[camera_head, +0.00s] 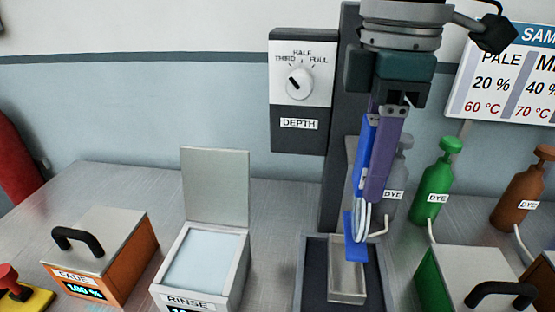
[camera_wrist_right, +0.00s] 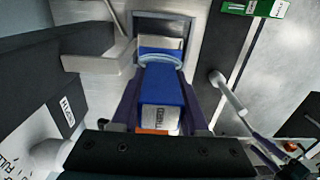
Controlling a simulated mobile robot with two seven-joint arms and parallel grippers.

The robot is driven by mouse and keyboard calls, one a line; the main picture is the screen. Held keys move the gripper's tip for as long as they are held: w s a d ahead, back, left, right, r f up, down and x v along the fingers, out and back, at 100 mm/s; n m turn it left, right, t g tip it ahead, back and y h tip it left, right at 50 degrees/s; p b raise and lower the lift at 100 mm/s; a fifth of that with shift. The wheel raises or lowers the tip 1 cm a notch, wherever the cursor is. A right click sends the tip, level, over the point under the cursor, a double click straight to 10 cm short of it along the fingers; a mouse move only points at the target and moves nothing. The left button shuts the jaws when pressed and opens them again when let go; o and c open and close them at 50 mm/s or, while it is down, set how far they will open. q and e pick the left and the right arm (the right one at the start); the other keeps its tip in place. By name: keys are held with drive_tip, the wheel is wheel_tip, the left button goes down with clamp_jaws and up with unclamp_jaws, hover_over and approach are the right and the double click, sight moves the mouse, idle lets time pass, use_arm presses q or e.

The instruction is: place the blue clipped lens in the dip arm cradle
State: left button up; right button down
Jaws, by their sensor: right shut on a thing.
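My right gripper (camera_head: 380,160) comes down from above with purple fingers. It is shut on the blue clipped lens (camera_head: 356,248), which hangs upright with its pale lens rings near the lower end. In the right wrist view the blue clip (camera_wrist_right: 160,97) sits between the two purple fingers, with a pale ring beyond it. A grey bracket (camera_wrist_right: 95,62), possibly the dip arm cradle, stands beside the clip there. In the head view that area is mostly hidden behind my gripper. My left gripper is not in view.
Below the lens is a pale open bin (camera_head: 346,297) in a dark tray. The depth dial box (camera_head: 300,85) is left of the dark column. The rinse box (camera_head: 205,262) has its lid up; the fade box (camera_head: 100,255) is closed. Dye bottles (camera_head: 437,180) stand right.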

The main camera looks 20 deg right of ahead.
sight(359, 214)
wheel_tip(359, 214, down, 7)
drive_tip(key=shift+f, duration=0.15)
drive_tip(key=shift+f, duration=0.15)
drive_tip(key=shift+c, duration=2.1)
unclamp_jaws()
wheel_tip(359, 214, up, 12)
drive_tip(key=shift+r, duration=0.2)
